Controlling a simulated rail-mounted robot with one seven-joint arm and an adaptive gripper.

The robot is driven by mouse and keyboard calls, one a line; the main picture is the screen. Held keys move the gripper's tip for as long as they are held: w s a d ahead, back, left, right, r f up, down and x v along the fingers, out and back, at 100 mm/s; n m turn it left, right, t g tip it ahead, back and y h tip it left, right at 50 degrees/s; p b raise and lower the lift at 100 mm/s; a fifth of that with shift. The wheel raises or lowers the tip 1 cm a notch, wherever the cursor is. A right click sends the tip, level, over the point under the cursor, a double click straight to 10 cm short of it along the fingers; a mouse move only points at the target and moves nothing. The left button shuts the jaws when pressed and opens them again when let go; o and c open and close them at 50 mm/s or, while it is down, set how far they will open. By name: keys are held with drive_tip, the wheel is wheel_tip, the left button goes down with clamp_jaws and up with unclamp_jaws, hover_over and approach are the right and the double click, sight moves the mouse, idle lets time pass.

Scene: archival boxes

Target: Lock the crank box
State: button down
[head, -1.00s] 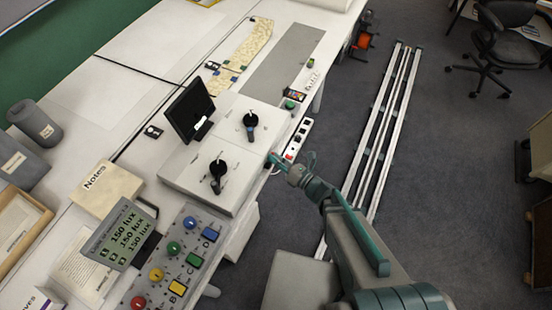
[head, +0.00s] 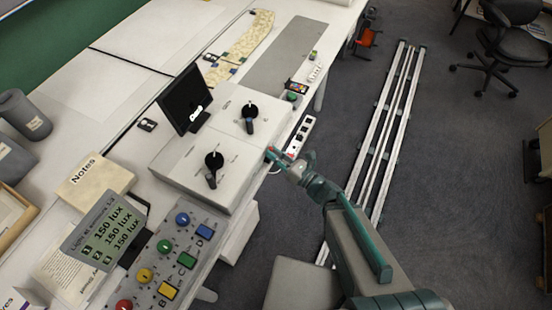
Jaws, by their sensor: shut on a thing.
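The crank box (head: 185,157) is a pale grey box at the table's right edge in the head view. My gripper (head: 279,155) is at the box's right side, just beyond the table edge. It is shut on a small part there, mostly hidden by the fingers. I cannot tell the part's shape.
A white power strip (head: 300,137) lies just beyond my gripper. A control panel (head: 175,252) with coloured knobs and buttons lies nearer, beside a lux display (head: 105,231). A Notes box (head: 95,187) stands left. The floor right of the table is open around the rails (head: 385,130).

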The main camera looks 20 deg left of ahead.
sight(261, 158)
drive_tip(key=n, duration=0.2)
drive_tip(key=s+n+y+b, duration=0.1)
drive_tip(key=n, duration=0.1)
drive_tip(key=shift+s+a+f+g, duration=0.1)
drive_tip(key=shift+s+a+g, duration=0.05)
drive_tip(key=shift+g, duration=0.15)
drive_tip(key=n+b, duration=0.1)
drive_tip(key=n, duration=0.1)
drive_tip(key=s+n+g+y+b, duration=0.1)
drive_tip(key=n, duration=0.2)
drive_tip(key=s+n, duration=0.1)
drive_tip(key=n, duration=0.1)
drive_tip(key=shift+a+f+n+g+y+b, duration=0.2)
drive_tip(key=shift+f+n+g+y+b, duration=0.1)
drive_tip(key=shift+f+g+b, duration=0.1)
drive_tip(key=c, duration=1.2)
unclamp_jaws()
drive_tip(key=shift+o, duration=0.2)
drive_tip(key=shift+r, duration=0.1)
